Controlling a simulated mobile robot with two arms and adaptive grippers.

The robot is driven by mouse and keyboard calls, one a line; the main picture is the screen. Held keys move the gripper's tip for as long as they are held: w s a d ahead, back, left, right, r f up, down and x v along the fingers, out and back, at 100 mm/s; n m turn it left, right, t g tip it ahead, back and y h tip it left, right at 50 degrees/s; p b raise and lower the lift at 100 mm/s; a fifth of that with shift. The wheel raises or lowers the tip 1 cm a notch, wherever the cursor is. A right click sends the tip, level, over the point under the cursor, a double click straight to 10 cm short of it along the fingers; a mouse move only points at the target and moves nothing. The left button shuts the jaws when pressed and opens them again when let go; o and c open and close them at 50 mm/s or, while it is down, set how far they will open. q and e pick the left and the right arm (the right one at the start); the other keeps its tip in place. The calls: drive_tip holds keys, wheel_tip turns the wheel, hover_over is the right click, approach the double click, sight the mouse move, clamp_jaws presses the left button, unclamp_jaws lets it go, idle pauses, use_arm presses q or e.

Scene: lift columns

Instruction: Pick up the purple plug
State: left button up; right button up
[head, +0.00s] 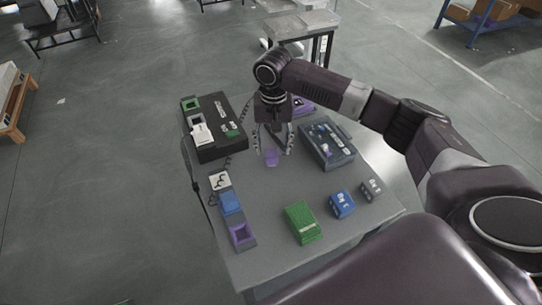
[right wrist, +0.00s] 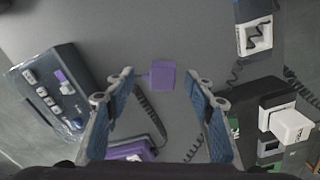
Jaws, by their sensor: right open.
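The purple plug (head: 271,158) is a small block on the grey table (head: 290,265), near its middle. In the right wrist view, the plug (right wrist: 162,75) shows between and just beyond my fingertips, with a dark coiled cord close by. My right gripper (head: 273,150) points down over the plug, open, with one finger to each side. Its two blue-padded fingers also show in the right wrist view (right wrist: 162,84), apart and with nothing held between them. I cannot tell whether they touch the plug. My left gripper is not in view.
A black panel (head: 207,152) stands at the back left and a grey-blue box (head: 327,158) at the right. White, blue and purple (head: 242,236) blocks line the left edge. Green (head: 303,222), blue (head: 342,204) and grey (head: 371,189) blocks stand at the front right. Bare table lies between them.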

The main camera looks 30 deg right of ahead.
sight(272, 152)
drive_tip(key=shift+w+f, duration=0.2)
drive_tip(key=shift+f, duration=0.4)
drive_tip(key=f, duration=0.1)
drive_tip(key=f+p, duration=0.1)
drive_tip(key=f, duration=0.1)
drive_tip(key=shift+w, duration=0.4)
drive_tip(key=shift+f, duration=0.45)
drive_tip(key=c, duration=0.7)
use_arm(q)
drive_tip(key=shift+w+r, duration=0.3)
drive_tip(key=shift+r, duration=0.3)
use_arm(e)
drive_tip(key=c, duration=0.5)
